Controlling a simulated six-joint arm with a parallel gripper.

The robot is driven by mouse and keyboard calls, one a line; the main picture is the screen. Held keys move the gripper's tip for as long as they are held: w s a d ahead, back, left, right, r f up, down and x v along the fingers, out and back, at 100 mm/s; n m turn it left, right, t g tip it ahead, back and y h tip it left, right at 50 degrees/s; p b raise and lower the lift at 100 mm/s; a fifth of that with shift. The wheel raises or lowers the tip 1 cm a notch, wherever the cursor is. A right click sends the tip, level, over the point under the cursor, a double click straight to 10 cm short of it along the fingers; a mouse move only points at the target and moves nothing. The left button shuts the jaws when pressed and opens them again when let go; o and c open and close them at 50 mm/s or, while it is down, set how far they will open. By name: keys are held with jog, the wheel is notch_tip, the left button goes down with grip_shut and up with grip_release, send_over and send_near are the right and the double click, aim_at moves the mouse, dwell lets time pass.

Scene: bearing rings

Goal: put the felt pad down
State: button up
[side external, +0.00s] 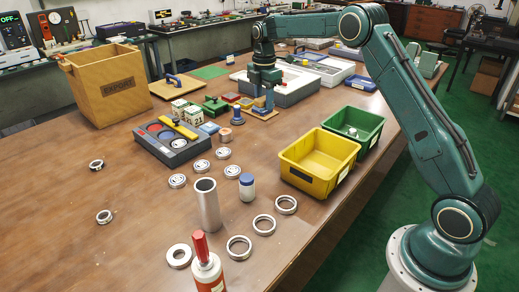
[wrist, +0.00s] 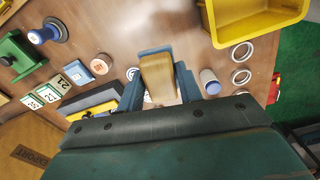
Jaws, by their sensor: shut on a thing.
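My gripper (wrist: 158,85) is shut on a tan block, which I take to be the felt pad (wrist: 157,72). The pad sits between the two blue-grey fingers in the wrist view, with its lower end hidden by the gripper body. In the side view my gripper (side external: 264,88) points down over the far middle of the table, near a blue hand stamp (side external: 237,116). A tan piece shows just below the fingers there, too small to tell whether it touches the table.
The yellow bin (side external: 318,160) and green bin (side external: 354,128) stand at the right edge. A dark tray (side external: 172,145), several metal rings, a steel tube (side external: 207,207) and a white bottle (side external: 247,188) stand nearer. The left front of the table is mostly clear.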

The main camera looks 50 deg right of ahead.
jog(key=w+a+n, duration=0.1)
jog(key=w+a, duration=0.3)
jog(key=a, duration=1.3)
jog(key=n, duration=0.1)
send_over(180, 206)
notch_tip(180, 206, down, 16)
jog(key=shift+s+r, duration=0.1)
jog(key=shift+r, duration=0.15)
jog(key=shift+f, duration=2.1)
jog(key=shift+f, duration=0.15)
jog(key=o, duration=1)
